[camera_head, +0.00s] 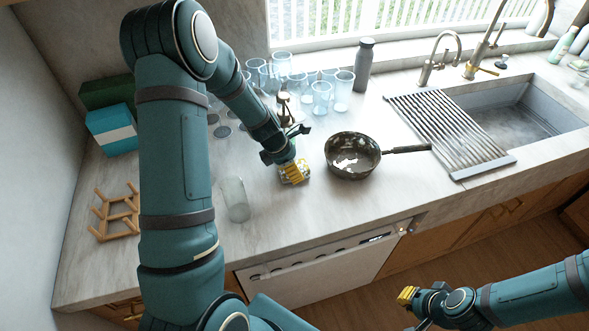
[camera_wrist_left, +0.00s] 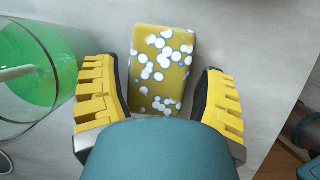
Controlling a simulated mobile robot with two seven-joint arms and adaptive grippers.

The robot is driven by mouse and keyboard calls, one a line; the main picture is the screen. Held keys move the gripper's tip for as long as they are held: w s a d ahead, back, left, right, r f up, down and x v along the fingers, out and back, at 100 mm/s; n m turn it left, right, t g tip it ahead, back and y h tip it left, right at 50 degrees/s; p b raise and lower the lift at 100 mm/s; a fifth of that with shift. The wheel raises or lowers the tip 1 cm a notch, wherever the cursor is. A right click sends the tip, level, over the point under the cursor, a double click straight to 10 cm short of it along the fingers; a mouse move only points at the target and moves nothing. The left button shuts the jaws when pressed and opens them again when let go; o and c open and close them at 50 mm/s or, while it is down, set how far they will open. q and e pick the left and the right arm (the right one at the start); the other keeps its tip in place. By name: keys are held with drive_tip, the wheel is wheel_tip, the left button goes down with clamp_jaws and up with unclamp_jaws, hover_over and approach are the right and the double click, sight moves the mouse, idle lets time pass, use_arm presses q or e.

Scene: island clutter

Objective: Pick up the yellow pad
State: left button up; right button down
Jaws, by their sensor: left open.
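The yellow pad (camera_wrist_left: 163,65), with white spots, lies flat on the counter in the left wrist view. My left gripper (camera_wrist_left: 160,100) is open, with one ribbed yellow finger on each side of the pad. Gaps show between the fingers and the pad, and the pad's near end is hidden by the gripper body. In the head view my left gripper (camera_head: 294,170) is low over the counter and mostly covers the pad. My right gripper (camera_head: 408,296) hangs in front of the counter, away from the pad; its finger opening cannot be made out.
A clear vessel with green inside (camera_wrist_left: 40,65) stands close left of the left gripper. A dark pan (camera_head: 352,156) is just right of it. Glasses (camera_head: 321,97) and a bottle (camera_head: 364,65) stand behind. A clear glass (camera_head: 236,200) and wooden rack (camera_head: 116,214) are left.

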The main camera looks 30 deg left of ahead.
use_arm(q)
drive_tip(key=shift+f, duration=0.3)
drive_tip(key=shift+a, duration=0.1)
drive_tip(key=c, duration=0.6)
drive_tip(key=shift+c, duration=0.2)
drive_tip(key=shift+r, duration=0.15)
drive_tip(key=shift+r, duration=0.55)
wheel_tip(320, 180, up, 2)
drive_tip(key=shift+r+p, duration=0.2)
drive_tip(key=shift+p, duration=0.2)
drive_tip(key=s+d, duration=0.4)
drive_tip(key=s+d+b, duration=0.1)
drive_tip(key=s+d, duration=0.2)
drive_tip(key=d, duration=0.2)
drive_tip(key=s+d+b, duration=0.1)
drive_tip(key=s+d, duration=0.3)
drive_tip(key=shift+s+d+f, duration=0.1)
drive_tip(key=shift+s+d, duration=0.25)
drive_tip(key=shift+d, duration=0.05)
